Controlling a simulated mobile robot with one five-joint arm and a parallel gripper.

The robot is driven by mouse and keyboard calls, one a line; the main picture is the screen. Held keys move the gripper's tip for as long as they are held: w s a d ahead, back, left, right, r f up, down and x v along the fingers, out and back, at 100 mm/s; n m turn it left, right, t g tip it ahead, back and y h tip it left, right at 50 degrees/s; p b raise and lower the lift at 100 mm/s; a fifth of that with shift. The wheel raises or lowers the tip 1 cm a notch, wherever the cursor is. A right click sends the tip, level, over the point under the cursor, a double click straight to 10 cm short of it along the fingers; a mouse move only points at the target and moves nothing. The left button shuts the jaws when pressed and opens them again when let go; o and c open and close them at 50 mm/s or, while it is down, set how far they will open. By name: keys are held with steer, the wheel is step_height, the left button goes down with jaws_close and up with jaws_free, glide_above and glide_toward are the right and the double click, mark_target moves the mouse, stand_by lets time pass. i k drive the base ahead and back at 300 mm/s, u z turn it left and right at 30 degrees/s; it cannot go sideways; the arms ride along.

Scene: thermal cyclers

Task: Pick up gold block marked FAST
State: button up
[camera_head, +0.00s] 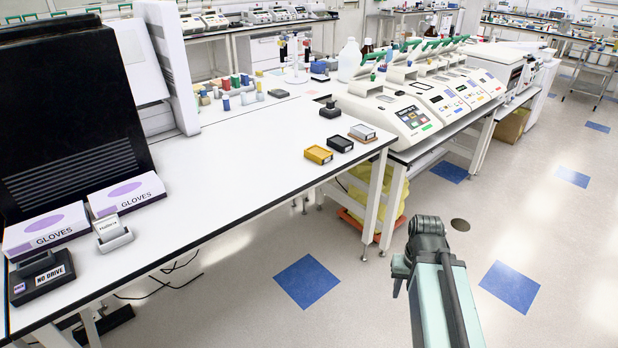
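A small gold block (318,154) lies on the white bench near its front right edge. Its marking is too small to read. A black block (340,144) and a grey-topped block (362,132) lie in a row beside it, towards the right. My gripper (398,284) is low over the floor in front of the bench, well apart from the gold block. It is mostly hidden behind my arm, and its fingers cannot be made out clearly.
A dark block-like item (330,110) stands behind the row. Thermal cyclers (408,112) line the bench to the right. Glove boxes (128,192) and a label holder (111,233) sit at the left. The bench left of the gold block is clear, and the floor in front is open.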

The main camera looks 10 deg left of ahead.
mark_target(319, 154)
steer(key=k, duration=0.2)
steer(key=u, duration=1.3)
steer(key=i, duration=1)
steer(key=z, duration=0.05)
